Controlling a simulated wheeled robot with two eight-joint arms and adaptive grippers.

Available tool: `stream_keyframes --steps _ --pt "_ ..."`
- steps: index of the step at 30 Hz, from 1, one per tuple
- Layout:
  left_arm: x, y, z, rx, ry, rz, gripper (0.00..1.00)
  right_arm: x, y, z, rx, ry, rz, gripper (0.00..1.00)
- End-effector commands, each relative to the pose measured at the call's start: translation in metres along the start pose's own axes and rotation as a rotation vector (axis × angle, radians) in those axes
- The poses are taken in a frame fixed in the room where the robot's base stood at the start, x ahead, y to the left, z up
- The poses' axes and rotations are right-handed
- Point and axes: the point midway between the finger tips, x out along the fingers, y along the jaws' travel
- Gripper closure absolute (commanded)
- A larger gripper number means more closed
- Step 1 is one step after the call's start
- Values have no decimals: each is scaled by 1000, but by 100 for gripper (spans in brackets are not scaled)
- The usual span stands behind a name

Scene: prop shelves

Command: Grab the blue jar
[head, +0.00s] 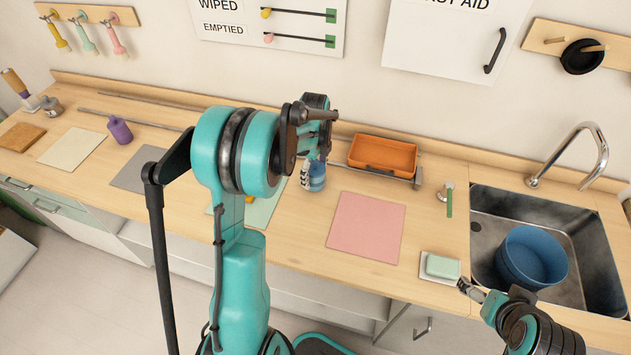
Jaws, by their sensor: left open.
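The blue jar (317,179) stands upright on the wooden counter, left of the pink mat and in front of the back rail. My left arm reaches over the counter from the left. My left gripper (308,177) is open and low at the jar, with a finger visible along the jar's left side. The arm hides the jar's upper part and the other finger, so I cannot tell if they touch. My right gripper (466,287) is at the lower right, beside the soap dish and apart from the jar; its opening is unclear.
An orange tray (383,154) is behind and right of the jar. The pink mat (366,228) is bare. A green soap bar (442,267) lies on a white dish. The sink (583,248) holds a blue basin (531,257).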

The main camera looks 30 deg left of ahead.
Motion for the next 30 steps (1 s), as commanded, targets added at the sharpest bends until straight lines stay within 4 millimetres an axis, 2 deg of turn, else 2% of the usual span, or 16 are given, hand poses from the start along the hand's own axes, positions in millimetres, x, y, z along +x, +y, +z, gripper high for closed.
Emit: stream_keyframes --steps 1,4,11,15,18,26,30 --pt "13 0 0 0 0 0 25 6 0 4 0 0 0 10" --pt "24 0 0 -1 0 0 25 8 0 6 0 0 0 10" --pt "24 0 0 -1 0 0 25 7 0 5 0 0 0 10" --pt "24 0 0 -1 0 0 62 7 0 5 0 0 0 10" --pt "24 0 0 -1 0 0 84 7 0 5 0 0 0 10" --pt "23 0 0 -1 0 0 85 7 0 5 0 0 0 10" --pt "16 0 -1 -1 0 0 85 5 0 3 0 0 0 10"
